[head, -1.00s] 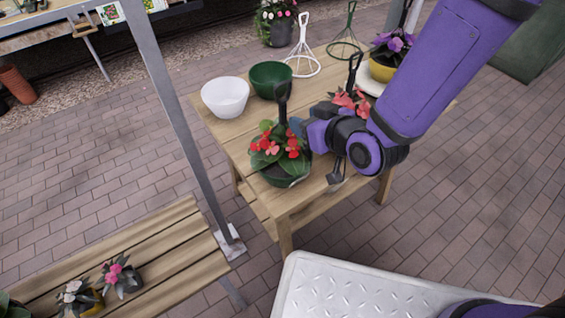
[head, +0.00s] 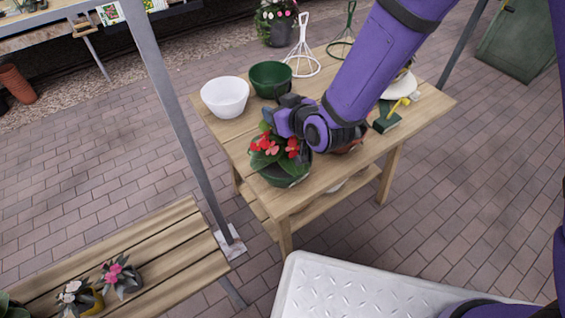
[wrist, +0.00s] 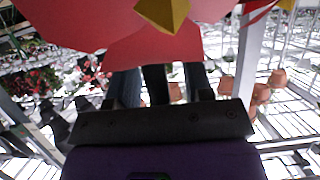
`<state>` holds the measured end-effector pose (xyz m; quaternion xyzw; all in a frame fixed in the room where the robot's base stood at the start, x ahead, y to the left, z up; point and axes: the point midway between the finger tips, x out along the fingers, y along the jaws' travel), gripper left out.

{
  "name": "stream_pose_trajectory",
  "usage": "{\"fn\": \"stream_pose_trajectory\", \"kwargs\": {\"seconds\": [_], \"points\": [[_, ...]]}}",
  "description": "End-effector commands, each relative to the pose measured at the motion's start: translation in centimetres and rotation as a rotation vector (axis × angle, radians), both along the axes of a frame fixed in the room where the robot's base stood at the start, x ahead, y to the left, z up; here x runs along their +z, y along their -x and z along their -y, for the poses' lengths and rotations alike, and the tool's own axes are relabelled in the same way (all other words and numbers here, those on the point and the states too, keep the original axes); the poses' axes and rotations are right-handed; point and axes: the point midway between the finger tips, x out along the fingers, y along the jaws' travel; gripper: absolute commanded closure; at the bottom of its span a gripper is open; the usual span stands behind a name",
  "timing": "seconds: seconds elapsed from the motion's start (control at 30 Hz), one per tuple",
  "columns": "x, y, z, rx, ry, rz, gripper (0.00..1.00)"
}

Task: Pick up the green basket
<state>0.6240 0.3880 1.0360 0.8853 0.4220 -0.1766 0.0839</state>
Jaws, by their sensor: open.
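A dark green pot-shaped basket (head: 285,177) with leaves and red flowers stands upright near the front edge of the wooden table. My gripper (head: 276,118) is right above its flowers, and its dark upright handle is hidden in the head view. In the wrist view my gripper (wrist: 158,86) is open, with a dark upright piece (wrist: 155,85) between the fingers, which looks like the handle. I cannot tell whether they touch it. Large red petals (wrist: 120,30) fill the top of that view. An empty green bowl (head: 271,79) stands farther back.
The wooden table (head: 235,128) also holds a white bowl (head: 225,97), a white wire hanger (head: 302,60), a green wire hanger (head: 342,44) and a green box (head: 387,121). A grey post (head: 180,125) rises at left, above a slatted bench (head: 150,262).

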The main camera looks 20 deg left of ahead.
Motion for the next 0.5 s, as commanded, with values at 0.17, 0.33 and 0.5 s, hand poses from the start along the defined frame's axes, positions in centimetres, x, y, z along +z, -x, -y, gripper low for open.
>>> {"fn": "stream_pose_trajectory", "kwargs": {"seconds": [0.17,0.33,0.5], "points": [[0.00,-0.04,-0.04,0.000,0.000,0.000,0.53],[0.00,-0.04,-0.03,0.000,0.000,0.000,0.83],[0.02,-0.04,-0.02,0.000,0.000,0.000,1.00]]}}
